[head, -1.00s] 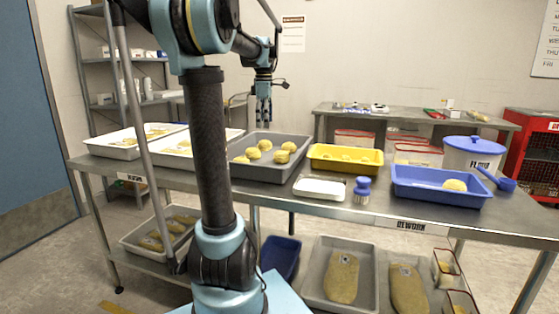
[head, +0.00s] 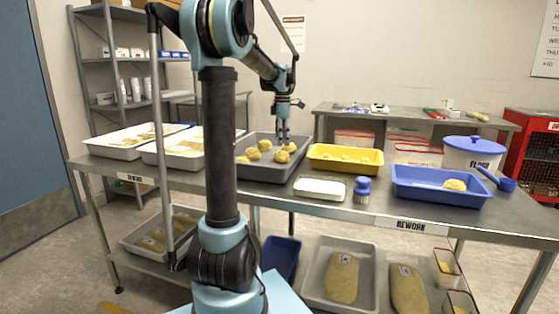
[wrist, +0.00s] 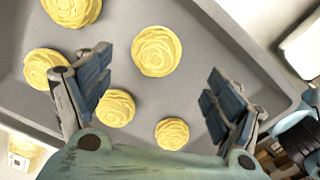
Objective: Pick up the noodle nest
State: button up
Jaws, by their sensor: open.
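Several round yellow noodle nests lie in a grey tray (head: 270,175) on the table; one nest (head: 282,157) is near the tray's front right. My gripper (head: 283,138) is over the tray's right half, pointing down, at a nest (head: 290,147) partly behind it. In the wrist view my gripper (wrist: 159,62) is open and empty. One nest (wrist: 157,51) appears between its fingertips, and a smaller-looking one (wrist: 172,133) lies lower between the fingers. Another nest (wrist: 115,108) is beside the left finger. Whether the fingers touch any nest cannot be told. A single nest (head: 455,185) sits in the blue tray (head: 435,200).
A yellow tray (head: 345,168) stands right of the grey tray. A white dish (head: 320,187) and a blue-topped shaker (head: 362,190) stand in front. White trays (head: 115,150) are at left. A flour tub (head: 472,155) and a blue scoop (head: 500,181) are at right.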

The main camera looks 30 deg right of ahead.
aim_at(282, 152)
jog(key=shift+w+d+f, duration=0.1)
jog(key=shift+w+f, duration=0.05)
jog(key=shift+f, duration=1.75)
jog(key=shift+w+d+f, duration=0.1)
jog(key=shift+f, duration=1.8)
jog(key=c, duration=1.2)
